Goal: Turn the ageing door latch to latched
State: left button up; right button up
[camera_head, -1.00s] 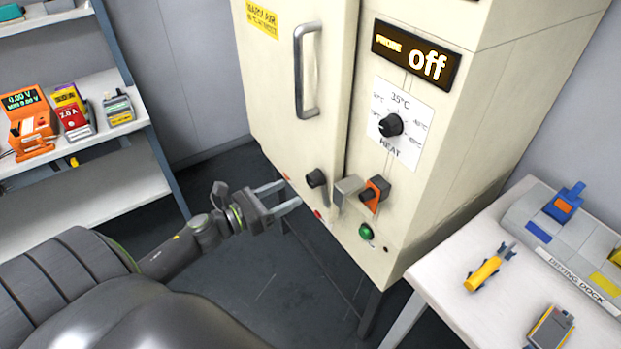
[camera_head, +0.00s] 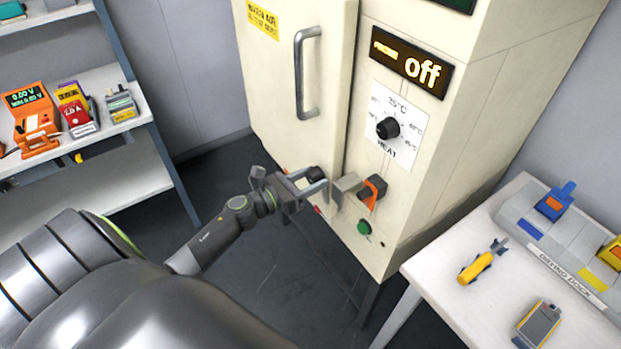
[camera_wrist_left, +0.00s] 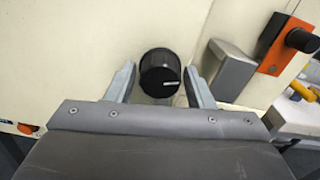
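The ageing door latch is a black round knob (camera_head: 315,174) low on the cream cabinet door (camera_head: 290,90), near the door's right edge. In the left wrist view the knob (camera_wrist_left: 159,73) sits between the two fingers, with a gap visible on each side. My left gripper (camera_head: 312,184) is open around the knob; in the wrist view its fingertips (camera_wrist_left: 158,80) flank it. A grey block (camera_head: 345,186) stands just right of the knob, and it also shows in the wrist view (camera_wrist_left: 231,70). My right gripper is not in view.
An orange plate with a black knob (camera_head: 372,190) and a green button (camera_head: 364,227) are right of the latch. Above are a heat dial (camera_head: 388,128) and a display reading "off" (camera_head: 410,62). A white table (camera_head: 440,270) stands right, a shelf (camera_head: 130,195) left.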

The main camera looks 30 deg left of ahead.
pick_arm(q)
grip_shut()
jog(key=n+p, duration=0.1)
jog(key=n, duration=0.2)
jog(key=shift+r+n, duration=0.1)
jog(key=shift+n, duration=0.3)
jog(key=n+p, duration=0.1)
jog(key=n, duration=0.2)
jog(key=shift+n, duration=0.3)
jog(key=n+p, duration=0.2)
jog(key=n, duration=0.2)
jog(key=shift+n+p, duration=0.6)
jog(key=shift+n, duration=1.1)
